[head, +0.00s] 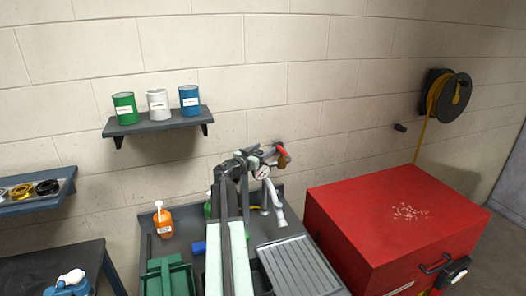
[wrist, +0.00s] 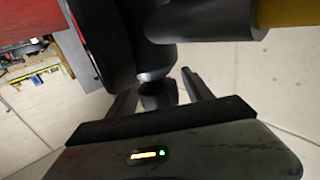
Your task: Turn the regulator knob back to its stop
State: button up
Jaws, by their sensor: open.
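In the wrist view my gripper (wrist: 160,92) is open, one finger on each side of a dark knob-like cylinder (wrist: 158,96). I cannot tell whether the fingers touch it. The dark regulator body (wrist: 110,40) fills the area above it. The knob's turn position does not show.
A red chest (head: 385,215) stands right of the grey bench. An orange bottle (head: 163,222) and a green bin (head: 170,277) are left of my arm. A wall shelf (head: 158,122) holds three cans. A hose reel (head: 448,96) hangs at right.

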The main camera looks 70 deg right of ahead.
aim_at(255, 151)
grip_shut()
jog(key=shift+a, duration=0.1)
jog(key=shift+t, duration=0.3)
jog(key=shift+w+a+n+t+y, duration=0.25)
jog(key=shift+w+n+t+y, duration=0.35)
jog(key=shift+n+t+y, duration=1.95)
jog(key=shift+w+a+n+t+y, duration=0.45)
jog(key=shift+n+t+y, duration=0.65)
jog(key=shift+n+t, duration=2.7)
jog(key=shift+w+a+n+t+y, duration=0.1)
jog(key=shift+w+n+t+y, duration=0.6)
jog(key=shift+n+t+y, duration=2.45)
jog(key=shift+a+m+t+h, duration=0.1)
jog(key=shift+m+t+h, duration=0.8)
jog(key=shift+t+h, duration=0.3)
grip_release()
